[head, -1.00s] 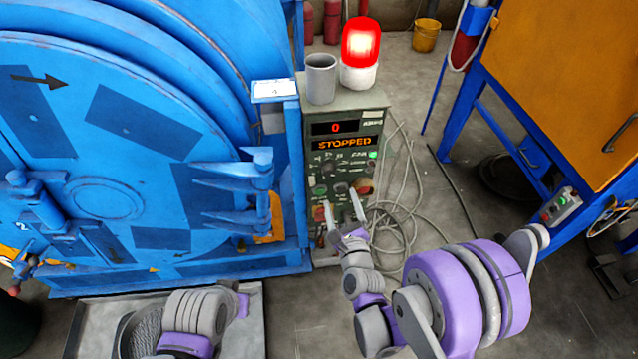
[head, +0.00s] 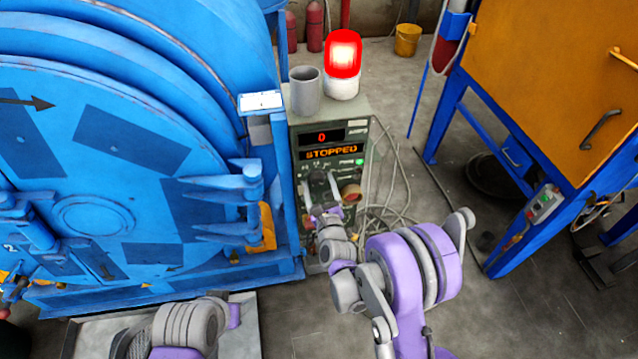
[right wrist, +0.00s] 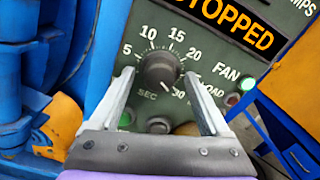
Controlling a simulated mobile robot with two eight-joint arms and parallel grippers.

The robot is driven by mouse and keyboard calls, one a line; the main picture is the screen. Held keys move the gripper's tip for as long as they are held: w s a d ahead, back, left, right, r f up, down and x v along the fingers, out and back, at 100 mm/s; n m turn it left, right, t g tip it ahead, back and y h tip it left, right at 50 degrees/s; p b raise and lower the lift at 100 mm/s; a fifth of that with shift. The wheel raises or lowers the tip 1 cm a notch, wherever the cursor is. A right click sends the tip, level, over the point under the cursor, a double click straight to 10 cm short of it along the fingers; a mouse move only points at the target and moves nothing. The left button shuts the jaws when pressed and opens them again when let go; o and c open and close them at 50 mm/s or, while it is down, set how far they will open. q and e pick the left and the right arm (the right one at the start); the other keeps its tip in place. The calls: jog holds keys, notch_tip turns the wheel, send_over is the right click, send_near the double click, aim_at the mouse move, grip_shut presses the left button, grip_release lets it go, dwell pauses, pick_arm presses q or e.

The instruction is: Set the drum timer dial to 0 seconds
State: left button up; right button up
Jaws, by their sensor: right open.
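The timer dial (right wrist: 160,70) is a dark round knob on the green control panel (right wrist: 110,150), in the right wrist view. Numbers such as 5, 10, 15, 20 and 30 and the word SEC ring it. Its pale pointer mark points to the lower right, near 30. My right gripper (right wrist: 159,76) is open, one finger on each side of the dial, with gaps visible beside the knob. In the head view the right gripper (head: 320,180) is in front of the panel and partly hides its knobs. My left arm shows at the bottom left; its gripper is not visible.
The control box's display (head: 331,152) reads 0 and STOPPED. A lit red beacon (head: 342,55) and a grey cup (head: 305,90) stand on top. The blue drum door (head: 90,190) is close on the left. Cables (head: 395,190) lie on the floor to the right.

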jog(key=shift+w, duration=0.1)
grip_shut()
dwell(0.4)
